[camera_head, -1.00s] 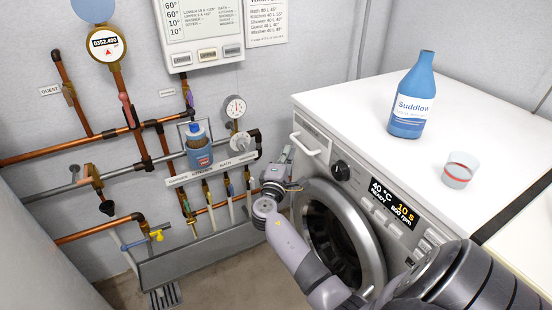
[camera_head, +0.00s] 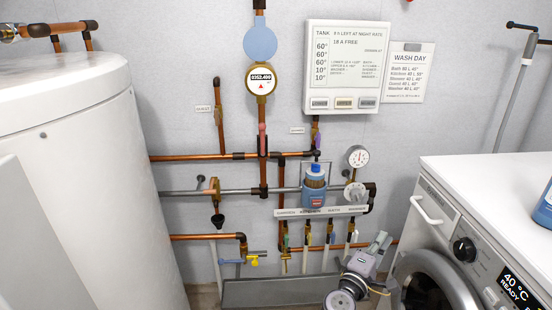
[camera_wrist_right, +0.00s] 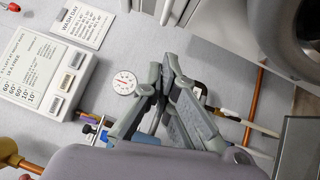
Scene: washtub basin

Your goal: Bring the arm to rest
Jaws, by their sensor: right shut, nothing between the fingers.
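My right gripper (camera_head: 381,241) is at the lower right of the head view, left of the washing machine (camera_head: 437,240) and in front of the wall pipes. Its grey wrist and arm show below it, running out of the bottom edge. In the right wrist view the two fingers (camera_wrist_right: 162,70) are close together at their tips, with nothing held between them. Most of the right arm is outside the head view. My left gripper is not in view.
Copper pipes with valves and a pressure gauge (camera_head: 357,157) line the wall. A blue bottle (camera_head: 313,190) stands at the pipes above a labelled strip. A large white tank (camera_head: 85,190) fills the left. A control panel (camera_head: 345,68) hangs above.

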